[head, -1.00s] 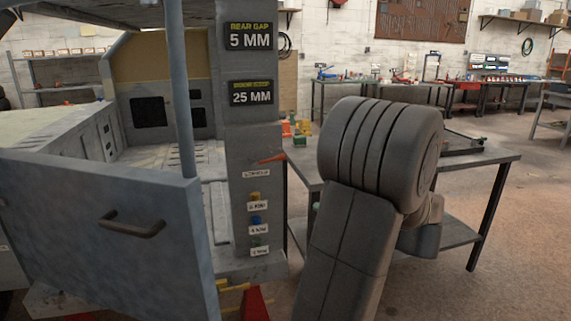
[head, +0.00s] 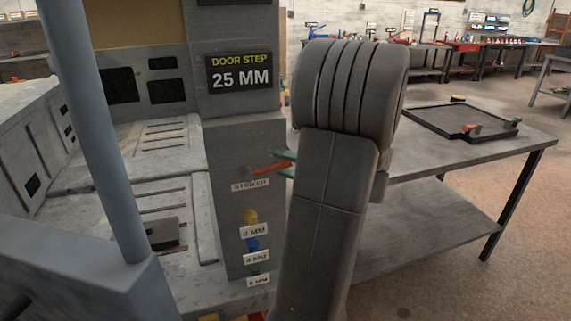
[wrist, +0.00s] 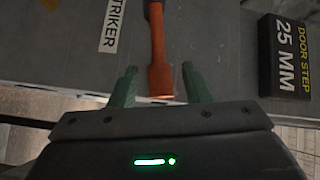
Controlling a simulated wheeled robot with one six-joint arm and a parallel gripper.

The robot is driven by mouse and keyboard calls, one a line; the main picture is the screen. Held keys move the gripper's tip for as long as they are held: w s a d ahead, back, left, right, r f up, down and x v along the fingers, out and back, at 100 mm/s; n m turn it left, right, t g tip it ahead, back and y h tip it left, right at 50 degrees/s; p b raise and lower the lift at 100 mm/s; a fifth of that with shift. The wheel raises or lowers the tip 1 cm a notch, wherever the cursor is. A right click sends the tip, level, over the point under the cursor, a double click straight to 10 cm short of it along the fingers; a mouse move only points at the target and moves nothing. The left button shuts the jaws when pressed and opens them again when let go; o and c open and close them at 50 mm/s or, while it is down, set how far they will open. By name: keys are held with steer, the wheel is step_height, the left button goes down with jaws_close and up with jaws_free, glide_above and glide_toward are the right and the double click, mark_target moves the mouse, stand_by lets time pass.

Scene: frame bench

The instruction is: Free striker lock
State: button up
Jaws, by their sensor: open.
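The striker lock is an orange-red lever (head: 264,169) on the grey pillar, just above a white STRIKER label (head: 250,184). In the wrist view the lever (wrist: 157,60) runs down from the top edge, and its wide end lies between the green fingertips. My gripper (wrist: 159,88) is open, with one finger on each side of the lever's end. Clear gaps show on both sides, so it does not grip the lever. In the head view only green parts of my gripper (head: 285,163) show at the lever's right end; my arm hides the rest.
A door-step display (head: 239,71) reading 25 MM sits above the lever. Below it are coloured tabs labelled in MM (head: 252,232). A blue-grey door frame (head: 100,130) stands at left. A workbench (head: 440,150) with a black tray (head: 460,122) stands at right.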

jaws_close()
steer(key=shift+a+r, duration=0.1)
stand_by(0.3)
